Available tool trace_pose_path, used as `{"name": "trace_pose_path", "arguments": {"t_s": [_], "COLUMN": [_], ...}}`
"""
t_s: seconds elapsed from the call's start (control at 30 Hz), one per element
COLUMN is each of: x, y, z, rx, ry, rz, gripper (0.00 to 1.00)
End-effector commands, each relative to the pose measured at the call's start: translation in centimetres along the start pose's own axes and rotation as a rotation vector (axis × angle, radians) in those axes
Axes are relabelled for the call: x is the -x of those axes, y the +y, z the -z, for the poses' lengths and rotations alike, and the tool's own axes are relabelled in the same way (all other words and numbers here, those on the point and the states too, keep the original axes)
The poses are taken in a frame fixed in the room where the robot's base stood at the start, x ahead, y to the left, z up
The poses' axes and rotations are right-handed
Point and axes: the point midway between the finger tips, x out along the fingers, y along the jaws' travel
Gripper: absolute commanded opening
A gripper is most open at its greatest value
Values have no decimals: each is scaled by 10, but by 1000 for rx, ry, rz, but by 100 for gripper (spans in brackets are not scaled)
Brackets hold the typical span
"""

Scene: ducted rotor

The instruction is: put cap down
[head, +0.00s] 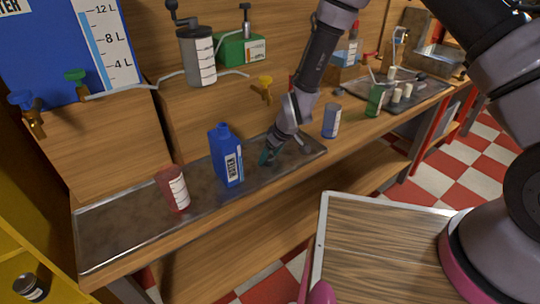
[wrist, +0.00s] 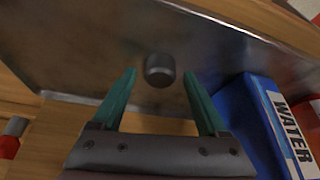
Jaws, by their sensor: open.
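A small dark grey cap (wrist: 160,70) shows in the wrist view, on the metal tray (wrist: 75,50) just beyond my fingertips. My gripper (wrist: 160,76) is open, with its two teal fingers apart on either side of the cap's line and not seen touching it. In the head view my gripper (head: 268,156) points down low over the right part of the tray (head: 115,232). The cap is not discernible there. The blue water bottle (head: 227,160) stands upright just left of my gripper; its label also shows in the wrist view (wrist: 285,125).
A red cup-like container (head: 173,189) stands further left on the tray. A blue-grey can (head: 331,121) and a green bottle (head: 375,101) stand to the right on the bench. Taps (head: 265,88) jut out above the tray. The tray's left end is clear.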

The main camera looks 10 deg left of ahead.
Motion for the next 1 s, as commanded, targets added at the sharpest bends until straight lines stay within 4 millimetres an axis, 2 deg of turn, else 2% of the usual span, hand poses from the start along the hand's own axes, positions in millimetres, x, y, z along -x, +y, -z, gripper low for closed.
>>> {"name": "trace_pose_path", "arguments": {"t_s": [0.17, 0.5, 0.7, 1.0], "x": [10, 81, 111, 123], "y": [0, 1, 0, 0], "z": [2, 2, 2, 1], "rx": [1, 1, 0, 0], "ry": [2, 3, 2, 0], "rz": [-1, -2, -1, 0], "gripper": [76, 76, 76, 76]}}
